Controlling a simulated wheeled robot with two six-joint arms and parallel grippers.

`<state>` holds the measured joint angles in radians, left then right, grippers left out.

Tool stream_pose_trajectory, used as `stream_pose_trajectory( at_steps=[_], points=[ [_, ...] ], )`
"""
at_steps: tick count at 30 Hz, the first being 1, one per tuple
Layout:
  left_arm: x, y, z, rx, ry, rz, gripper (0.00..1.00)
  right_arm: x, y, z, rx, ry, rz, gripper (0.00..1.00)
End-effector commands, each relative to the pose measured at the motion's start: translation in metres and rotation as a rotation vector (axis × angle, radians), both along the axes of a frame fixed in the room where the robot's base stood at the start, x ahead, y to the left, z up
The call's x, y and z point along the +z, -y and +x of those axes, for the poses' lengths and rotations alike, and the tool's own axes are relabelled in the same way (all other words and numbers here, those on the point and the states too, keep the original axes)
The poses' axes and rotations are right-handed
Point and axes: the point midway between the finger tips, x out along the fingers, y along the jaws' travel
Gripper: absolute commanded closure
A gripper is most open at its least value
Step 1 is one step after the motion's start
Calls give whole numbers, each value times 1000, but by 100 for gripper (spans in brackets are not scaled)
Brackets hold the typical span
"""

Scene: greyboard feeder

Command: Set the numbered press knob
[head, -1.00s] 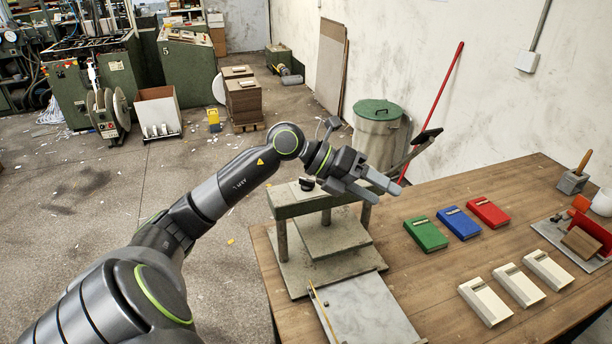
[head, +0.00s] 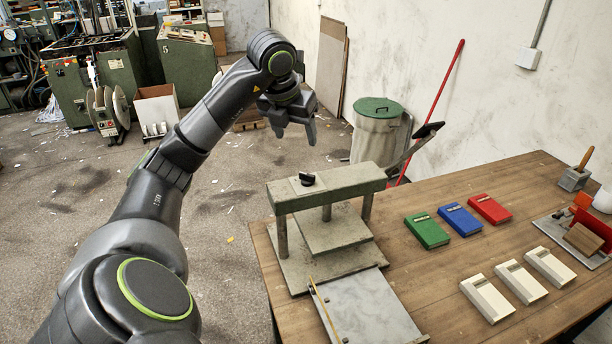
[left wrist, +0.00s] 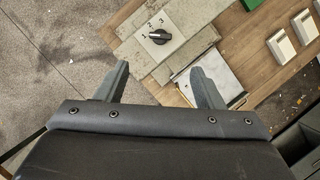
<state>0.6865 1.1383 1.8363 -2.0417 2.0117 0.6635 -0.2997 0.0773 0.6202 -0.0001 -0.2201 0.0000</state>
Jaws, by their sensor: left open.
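The press (head: 345,178) stands at the left end of the wooden table, a grey-green beam on posts over a flat bed. A black knob (head: 307,179) sits on a pale plate on top of the beam. In the left wrist view the knob (left wrist: 159,36) shows from above, with numbers 1, 2 and 3 around its upper left; its pointer direction is hard to tell. My left gripper (head: 294,138) is open and empty, pointing down, above and behind the knob in the head view and apart from it. In the left wrist view the fingers (left wrist: 160,88) are spread below the knob.
Green (head: 427,231), blue (head: 460,220) and red (head: 490,209) boxes lie right of the press, with white boxes (head: 522,282) nearer. A grey plate (head: 368,306) lies before the press. A bin (head: 378,135) and a red-handled tool (head: 430,112) stand behind the table.

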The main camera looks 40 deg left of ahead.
Motion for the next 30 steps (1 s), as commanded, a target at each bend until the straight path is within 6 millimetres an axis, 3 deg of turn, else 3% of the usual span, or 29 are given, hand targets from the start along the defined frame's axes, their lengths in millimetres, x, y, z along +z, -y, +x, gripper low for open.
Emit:
stream_pose_trajectory(
  at_steps=[1,12,24,30],
  points=[
    [-14,0,3,-1,0,-3,38,-12,0,0,0,0,0,64],
    [-62,-6,22,-2,0,-3,38,-53,0,0,0,0,0,64],
    [-122,-14,49,-2,-3,-5,38,-27,3,0,2,0,-4,64],
    [-135,-16,54,-3,0,-2,38,-25,3,0,2,0,-4,64]
  ],
)
